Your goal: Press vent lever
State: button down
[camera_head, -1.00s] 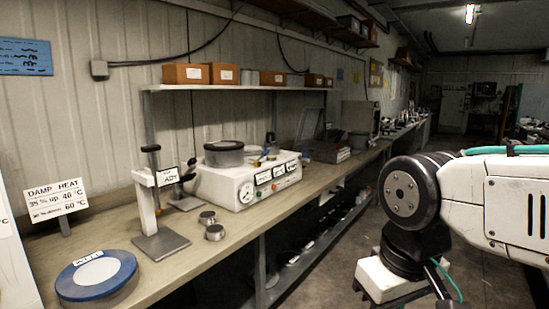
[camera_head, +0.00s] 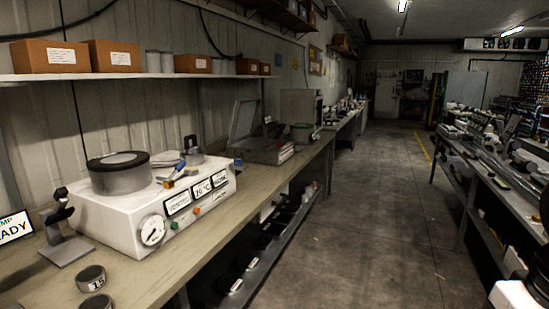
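A white instrument box (camera_head: 107,225) with a round dial gauge (camera_head: 152,230) sits on the left bench. A grey cylindrical vessel with a dark rim (camera_head: 119,174) stands on its top. My gripper is not in view; only white arm parts show at the lower right edge.
A bench (camera_head: 215,225) runs along the left wall under a shelf with cardboard boxes (camera_head: 49,57). Small tins (camera_head: 91,279) and a grey stand (camera_head: 64,240) are near the box. The concrete aisle (camera_head: 370,220) is clear; another bench stands right.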

aim_at(180, 166)
jog(key=z, duration=0.55)
jog(key=i, duration=2.2)
jog(key=u, duration=1.15)
jog(key=i, duration=0.75)
jog(key=u, duration=0.7)
